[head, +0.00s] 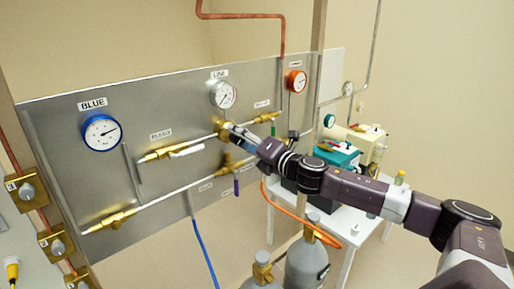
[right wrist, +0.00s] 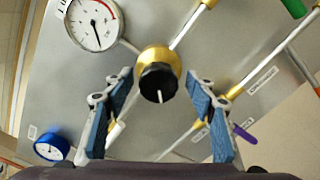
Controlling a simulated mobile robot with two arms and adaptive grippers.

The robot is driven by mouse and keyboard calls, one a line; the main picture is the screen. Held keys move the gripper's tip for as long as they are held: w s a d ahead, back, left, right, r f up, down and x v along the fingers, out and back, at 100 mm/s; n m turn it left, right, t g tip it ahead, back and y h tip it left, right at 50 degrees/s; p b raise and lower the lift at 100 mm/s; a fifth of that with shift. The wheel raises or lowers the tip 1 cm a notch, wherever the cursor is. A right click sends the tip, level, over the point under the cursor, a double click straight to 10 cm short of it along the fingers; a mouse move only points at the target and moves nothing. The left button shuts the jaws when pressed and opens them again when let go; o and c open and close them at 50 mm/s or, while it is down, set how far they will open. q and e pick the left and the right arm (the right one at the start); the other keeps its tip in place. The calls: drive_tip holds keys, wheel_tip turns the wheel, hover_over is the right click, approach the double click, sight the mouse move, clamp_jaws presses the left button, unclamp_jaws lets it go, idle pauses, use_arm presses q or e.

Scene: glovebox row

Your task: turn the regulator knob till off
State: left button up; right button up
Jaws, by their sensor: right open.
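The regulator is a round brass body (right wrist: 160,58) with a black knob (right wrist: 157,78) on its front, carrying a short white pointer mark. In the right wrist view the knob lies between the two blue-padded fingers of my right gripper (right wrist: 159,84). The fingers are open, with a gap on each side of the knob. In the head view the brass regulator (head: 223,129) sits on the panel below the LINE gauge (head: 222,95), and my right gripper (head: 234,130) is right in front of it, hiding the knob. My left gripper is not in view.
The metal panel (head: 75,185) also carries a blue gauge (head: 101,132), an orange gauge (head: 296,81), brass valves and a purple-handled valve (head: 236,187) below the regulator. Gas cylinders (head: 306,262) and a white table with pumps stand at the right.

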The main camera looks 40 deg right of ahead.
drive_tip(key=s, duration=1.1)
drive_tip(key=shift+s+d, duration=0.15)
drive_tip(key=shift+d, duration=0.2)
idle(0.6)
idle(0.8)
